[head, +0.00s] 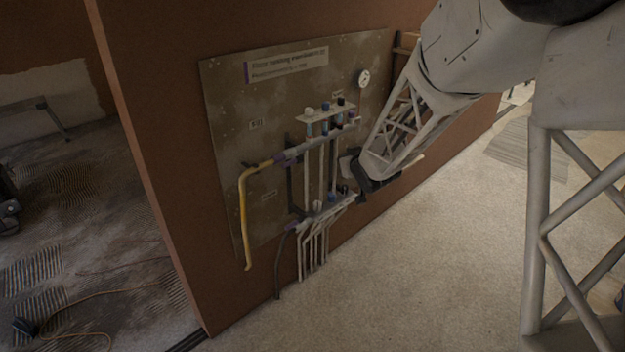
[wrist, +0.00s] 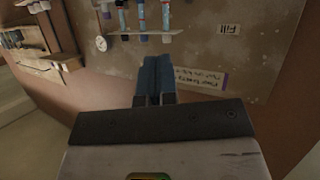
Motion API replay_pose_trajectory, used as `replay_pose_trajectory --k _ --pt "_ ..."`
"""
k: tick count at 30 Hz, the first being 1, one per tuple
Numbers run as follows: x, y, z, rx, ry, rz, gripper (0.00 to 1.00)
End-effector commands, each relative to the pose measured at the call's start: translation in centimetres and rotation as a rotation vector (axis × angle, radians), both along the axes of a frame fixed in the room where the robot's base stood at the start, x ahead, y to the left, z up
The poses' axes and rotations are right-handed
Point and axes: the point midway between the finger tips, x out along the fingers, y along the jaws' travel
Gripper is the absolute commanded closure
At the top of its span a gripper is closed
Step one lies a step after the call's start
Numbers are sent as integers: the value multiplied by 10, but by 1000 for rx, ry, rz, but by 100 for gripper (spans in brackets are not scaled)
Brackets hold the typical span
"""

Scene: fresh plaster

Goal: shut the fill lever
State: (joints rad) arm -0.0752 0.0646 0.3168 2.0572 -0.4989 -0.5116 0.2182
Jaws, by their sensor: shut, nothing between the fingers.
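The fill lever is hard to pick out.
The board (head: 225,85) hangs on a brown wall, with a titled sign (head: 287,65) and a round gauge (head: 364,78). A lower manifold (head: 322,213) has several pipes running down. A wooden rack (wrist: 35,45) stands beside the board. Pale floor (head: 400,270) in front is clear.

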Motion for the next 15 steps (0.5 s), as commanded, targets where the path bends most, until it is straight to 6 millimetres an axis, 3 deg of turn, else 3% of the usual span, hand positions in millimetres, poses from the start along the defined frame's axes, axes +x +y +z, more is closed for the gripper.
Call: replay_pose_trajectory --k 6,15 --pt "34 29 -36 62 -82 105 100" --pt "66 71 -88 172 -185 258 100"
